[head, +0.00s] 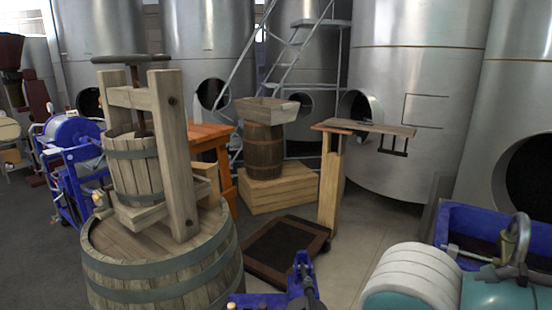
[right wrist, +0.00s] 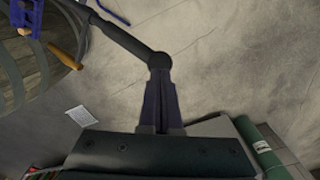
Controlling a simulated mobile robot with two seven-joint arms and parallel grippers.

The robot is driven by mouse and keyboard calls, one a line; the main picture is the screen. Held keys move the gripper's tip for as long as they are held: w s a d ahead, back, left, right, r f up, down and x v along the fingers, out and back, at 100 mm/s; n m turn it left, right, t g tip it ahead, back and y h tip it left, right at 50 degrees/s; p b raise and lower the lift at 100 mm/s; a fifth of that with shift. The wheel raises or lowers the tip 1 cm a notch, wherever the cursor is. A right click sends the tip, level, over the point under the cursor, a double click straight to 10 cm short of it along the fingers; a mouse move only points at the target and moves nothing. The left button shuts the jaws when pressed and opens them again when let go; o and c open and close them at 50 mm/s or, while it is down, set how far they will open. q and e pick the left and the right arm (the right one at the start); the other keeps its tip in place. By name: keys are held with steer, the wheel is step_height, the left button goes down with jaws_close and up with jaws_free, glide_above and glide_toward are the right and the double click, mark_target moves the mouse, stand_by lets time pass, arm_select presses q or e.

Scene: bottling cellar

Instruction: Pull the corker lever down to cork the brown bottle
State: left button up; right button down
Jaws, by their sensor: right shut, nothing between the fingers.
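In the right wrist view my right gripper (right wrist: 160,105) is shut, with nothing between its fingers. A dark lever rod (right wrist: 120,38) runs down from the upper left and ends in a round knob (right wrist: 158,61) right at my fingertips. I cannot tell whether they touch. Part of a blue frame (right wrist: 27,14), apparently the corker's, shows at the top left. In the head view blue metal parts (head: 290,298), probably the corker's top, rise at the bottom edge. The brown bottle cannot be made out. My left gripper is not in view.
A wooden press (head: 180,150) stands on a large barrel (head: 160,265) at left. A dark framed mat (head: 285,248) lies beyond the blue parts. A teal and white machine (head: 425,280) and a blue bin (head: 470,225) are at right. Steel tanks stand behind.

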steer(key=shift+s+f+b, duration=0.25)
steer(key=shift+f+b, duration=0.05)
steer(key=shift+f, duration=0.35)
steer(key=shift+s+f+b, duration=0.2)
steer(key=shift+f+b, duration=0.05)
steer(key=shift+f, duration=0.35)
steer(key=shift+s+f+b, duration=0.1)
steer(key=shift+f+b, duration=0.9)
steer(key=shift+f, duration=0.35)
steer(key=shift+s+f+b, duration=0.2)
steer(key=shift+f+b, duration=0.25)
steer(key=shift+f, duration=0.2)
steer(key=shift+s+f+b, duration=0.2)
steer(key=shift+f+b, duration=0.2)
steer(key=shift+f, duration=0.25)
steer(key=shift+a, duration=0.1)
steer(key=shift+f, duration=0.15)
steer(key=shift+s+f+b, duration=0.25)
steer(key=shift+f+b, duration=0.75)
steer(key=shift+f, duration=0.25)
